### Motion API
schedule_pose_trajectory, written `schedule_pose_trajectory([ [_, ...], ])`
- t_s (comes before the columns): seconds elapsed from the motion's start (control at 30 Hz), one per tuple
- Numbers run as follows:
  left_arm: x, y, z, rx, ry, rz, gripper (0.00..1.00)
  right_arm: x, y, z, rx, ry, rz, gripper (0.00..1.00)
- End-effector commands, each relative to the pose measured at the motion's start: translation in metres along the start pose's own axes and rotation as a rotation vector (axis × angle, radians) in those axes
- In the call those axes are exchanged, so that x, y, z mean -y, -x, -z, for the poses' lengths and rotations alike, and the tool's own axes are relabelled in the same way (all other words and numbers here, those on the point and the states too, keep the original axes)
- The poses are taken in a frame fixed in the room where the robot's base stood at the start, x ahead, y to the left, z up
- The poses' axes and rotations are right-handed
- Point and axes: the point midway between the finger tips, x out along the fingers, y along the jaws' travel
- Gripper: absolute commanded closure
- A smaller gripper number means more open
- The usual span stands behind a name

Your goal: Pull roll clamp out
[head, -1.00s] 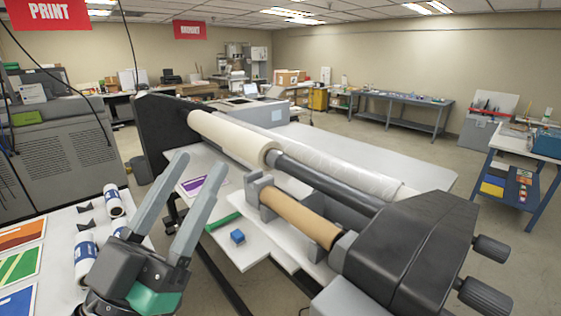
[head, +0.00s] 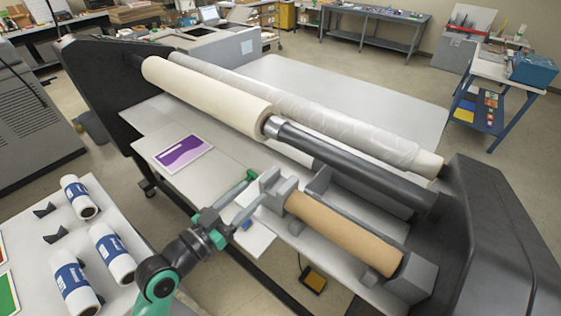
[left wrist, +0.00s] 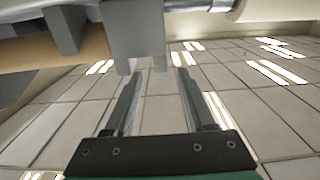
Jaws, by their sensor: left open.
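The roll clamp is the grey bracket (head: 276,186) at the near-left end of the brown core roll (head: 340,232) on the laminator. My left gripper (head: 252,203) is open, with its fingertips at the clamp's left side. In the left wrist view the grey clamp block (left wrist: 137,28) hangs from the top, with its lower end close to the fingertips (left wrist: 158,72). The jaws hold nothing that I can see; I cannot tell whether a finger touches the clamp. My right gripper is not in view.
A cream roll (head: 205,98) and a dark shaft (head: 345,165) lie behind the brown roll. A white table (head: 120,215) with several blue-labelled rolls stands at left.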

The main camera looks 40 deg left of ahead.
Motion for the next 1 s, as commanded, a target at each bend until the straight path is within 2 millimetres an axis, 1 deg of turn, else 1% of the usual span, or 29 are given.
schedule_pose_trajectory([
  [0.17,-0.001,-0.032,0.003,-0.001,-0.002,-0.003,0.45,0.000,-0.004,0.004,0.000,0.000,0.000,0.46],
  [0.3,-0.001,-0.065,0.002,-0.001,-0.001,-0.002,0.45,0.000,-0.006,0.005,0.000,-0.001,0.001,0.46],
  [0.4,-0.001,-0.085,0.003,-0.001,-0.001,-0.002,0.45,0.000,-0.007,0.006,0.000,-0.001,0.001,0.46],
  [0.5,-0.001,-0.100,0.002,-0.002,0.000,-0.001,0.45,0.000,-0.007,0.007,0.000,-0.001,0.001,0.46],
  [0.63,0.000,-0.109,0.002,-0.001,-0.001,0.000,0.45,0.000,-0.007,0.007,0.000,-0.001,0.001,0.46],
  [0.87,0.000,-0.110,0.001,-0.002,-0.001,0.001,0.45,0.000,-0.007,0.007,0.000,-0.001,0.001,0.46],
  [0.9,0.000,-0.110,0.001,-0.002,-0.001,0.001,0.49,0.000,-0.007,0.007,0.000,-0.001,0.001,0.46],
  [0.97,0.000,-0.110,0.001,-0.002,-0.001,0.001,0.59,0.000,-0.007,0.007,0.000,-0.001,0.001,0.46],
  [1.0,0.000,-0.110,0.001,-0.001,-0.001,0.001,0.67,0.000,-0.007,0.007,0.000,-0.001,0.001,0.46],
])
